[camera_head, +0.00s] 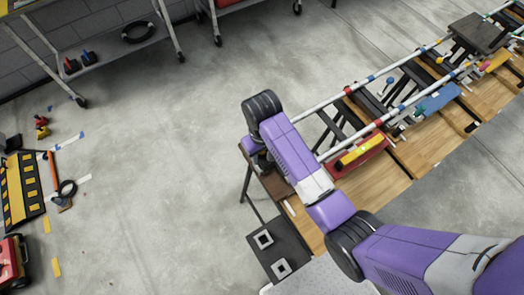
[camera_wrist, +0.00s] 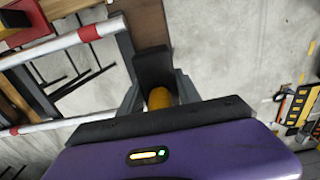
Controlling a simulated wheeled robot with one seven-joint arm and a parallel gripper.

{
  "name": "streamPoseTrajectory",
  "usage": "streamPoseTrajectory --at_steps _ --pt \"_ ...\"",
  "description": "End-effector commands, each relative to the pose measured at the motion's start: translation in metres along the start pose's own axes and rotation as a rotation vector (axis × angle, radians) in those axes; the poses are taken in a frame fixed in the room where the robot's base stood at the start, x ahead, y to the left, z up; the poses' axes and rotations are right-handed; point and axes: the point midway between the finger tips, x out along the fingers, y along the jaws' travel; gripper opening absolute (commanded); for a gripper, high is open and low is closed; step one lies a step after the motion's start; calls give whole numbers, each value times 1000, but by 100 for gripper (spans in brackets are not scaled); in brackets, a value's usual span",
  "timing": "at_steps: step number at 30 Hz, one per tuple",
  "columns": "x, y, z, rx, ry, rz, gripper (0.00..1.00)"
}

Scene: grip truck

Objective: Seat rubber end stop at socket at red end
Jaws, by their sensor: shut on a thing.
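My gripper (camera_wrist: 156,85) is shut on a dark block that looks like the rubber end stop (camera_wrist: 153,66), seen between the grey fingers in the wrist view. A yellow-orange rounded piece (camera_wrist: 159,98) shows behind it, close to the palm. A white rail with a red band (camera_wrist: 88,33) ends close to the left finger in the wrist view. In the head view the same red-banded ends show on two rails, the near one (camera_head: 378,123) and the far one (camera_head: 348,90). My arm hides most of my gripper and the held piece there. I cannot make out the socket itself.
Wooden bench tops (camera_head: 375,182) run under the rails to the upper right. A dark plate with two square pieces (camera_head: 280,252) is at the bench's lower end. Open concrete floor lies left.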

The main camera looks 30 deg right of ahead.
Motion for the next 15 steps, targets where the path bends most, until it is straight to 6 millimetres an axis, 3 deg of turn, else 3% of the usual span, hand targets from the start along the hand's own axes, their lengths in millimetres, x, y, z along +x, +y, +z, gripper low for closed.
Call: streamPoseTrajectory --at_steps 15 --pt "23 0 0 0 0 0 18"
